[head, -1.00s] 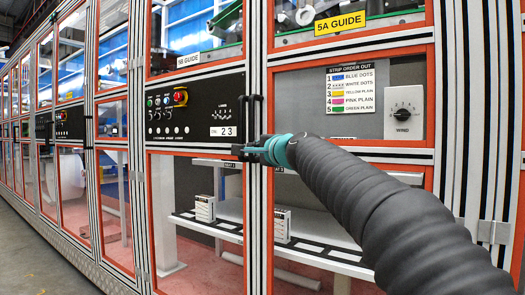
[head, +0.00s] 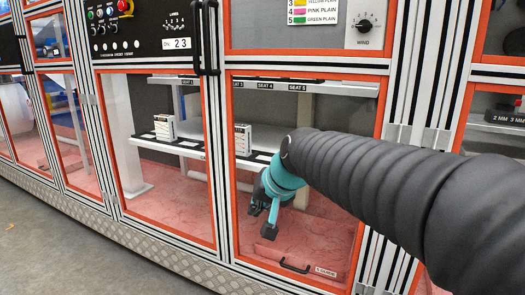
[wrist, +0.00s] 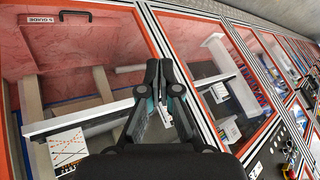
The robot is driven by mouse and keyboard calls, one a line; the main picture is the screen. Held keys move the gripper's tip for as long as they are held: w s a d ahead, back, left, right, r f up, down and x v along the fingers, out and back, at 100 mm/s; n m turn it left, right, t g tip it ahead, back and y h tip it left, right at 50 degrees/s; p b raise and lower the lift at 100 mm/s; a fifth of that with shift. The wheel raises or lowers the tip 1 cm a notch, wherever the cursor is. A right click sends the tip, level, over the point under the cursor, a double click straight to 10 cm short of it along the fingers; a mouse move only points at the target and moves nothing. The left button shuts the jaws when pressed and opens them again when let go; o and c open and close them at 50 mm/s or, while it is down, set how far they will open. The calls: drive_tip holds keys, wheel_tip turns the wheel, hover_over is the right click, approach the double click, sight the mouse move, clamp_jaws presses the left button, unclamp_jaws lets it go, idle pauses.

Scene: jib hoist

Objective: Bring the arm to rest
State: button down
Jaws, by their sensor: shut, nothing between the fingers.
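My gripper (head: 261,220), teal with dark fingers, hangs at the end of my black ribbed arm in the head view. It points down in front of the lower orange-framed clear door (head: 228,150). Its fingers are shut and empty. In the wrist view the gripper (wrist: 159,72) shows with its two fingertips together, in front of a clear panel with the pink floor behind it. I cannot tell how far the fingers are from the panel.
The door has a black handle (head: 295,266) low down, beside a "5 GUIDE" label (head: 326,272). Vertical black handles (head: 207,40) stand at the post on the left. Behind the panels are a white shelf and small white boxes (head: 243,139). Grey floor (head: 60,250) is free at lower left.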

drive_tip(key=s+d+f+h, duration=0.2)
drive_tip(key=s+d+f, duration=0.3)
drive_tip(key=s+d, duration=0.3)
drive_tip(key=s+d+f+h, duration=0.2)
drive_tip(key=s+d+f, duration=0.3)
drive_tip(key=s+d, duration=0.4)
drive_tip(key=shift+s+f+g, duration=0.2)
drive_tip(key=shift+s+g, duration=0.2)
drive_tip(key=shift+s, duration=2.35)
